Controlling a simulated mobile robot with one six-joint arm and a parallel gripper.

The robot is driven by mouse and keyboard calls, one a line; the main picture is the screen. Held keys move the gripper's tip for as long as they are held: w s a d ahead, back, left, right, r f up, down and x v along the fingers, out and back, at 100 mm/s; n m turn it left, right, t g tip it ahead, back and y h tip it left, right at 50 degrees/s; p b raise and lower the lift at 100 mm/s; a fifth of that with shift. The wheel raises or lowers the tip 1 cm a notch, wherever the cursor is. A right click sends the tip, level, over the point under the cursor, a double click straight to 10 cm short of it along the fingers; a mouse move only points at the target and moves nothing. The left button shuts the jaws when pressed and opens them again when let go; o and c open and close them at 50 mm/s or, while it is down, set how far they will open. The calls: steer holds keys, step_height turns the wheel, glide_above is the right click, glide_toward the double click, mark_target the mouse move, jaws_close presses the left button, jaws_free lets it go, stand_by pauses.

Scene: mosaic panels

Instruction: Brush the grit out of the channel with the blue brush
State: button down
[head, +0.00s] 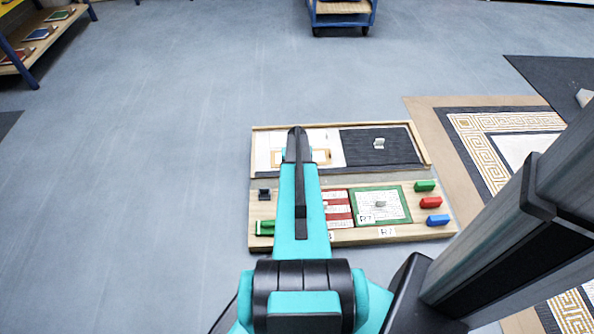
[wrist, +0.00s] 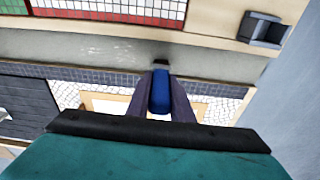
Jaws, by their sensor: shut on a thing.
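My gripper (wrist: 160,80) is shut on the blue brush (wrist: 160,97), whose blue handle sits between the two dark fingers. The brush's dark tip (wrist: 160,65) is at the near edge of the grey channel (wrist: 215,65) in the wrist view; I cannot tell whether it touches the channel floor. Faint pale specks, perhaps grit (wrist: 118,46), show in the channel to the left of the brush. In the head view the channel (head: 390,179) is a grey strip between the two boards. My arm hides the gripper and brush there.
The front board (head: 400,235) carries a dark holder (head: 264,194), a green clip-like piece (head: 265,228), a green-framed panel (head: 403,215), and green (head: 424,186), red (head: 431,202) and blue (head: 438,219) blocks. The back board holds a dark tile area (head: 375,157). Open floor (head: 150,180) lies left.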

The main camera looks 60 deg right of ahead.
steer(key=shift+r+p, duration=1.2)
steer(key=shift+r, duration=1.05)
steer(key=w+a+r+n, duration=0.3)
steer(key=w+a+r, duration=0.9)
steer(key=w+r, duration=0.15)
steer(key=w+a+r+n, duration=0.2)
steer(key=w+a+r, duration=0.95)
steer(key=w, duration=0.25)
steer(key=w+a+r+n, duration=0.1)
steer(key=a+r+n, duration=0.1)
steer(key=a+r, duration=0.6)
steer(key=w+a+r+n, duration=0.2)
steer(key=a+r, duration=0.7)
steer(key=a, duration=0.7)
steer(key=w+a+r+n+y, duration=0.1)
steer(key=w+a+r+n, duration=0.1)
steer(key=a+r, duration=0.6)
steer(key=a, duration=0.4)
steer(key=shift+a+r+t, duration=0.15)
steer(key=shift+a+t, duration=0.05)
steer(key=shift+t, duration=0.1)
steer(key=shift+d, duration=0.1)
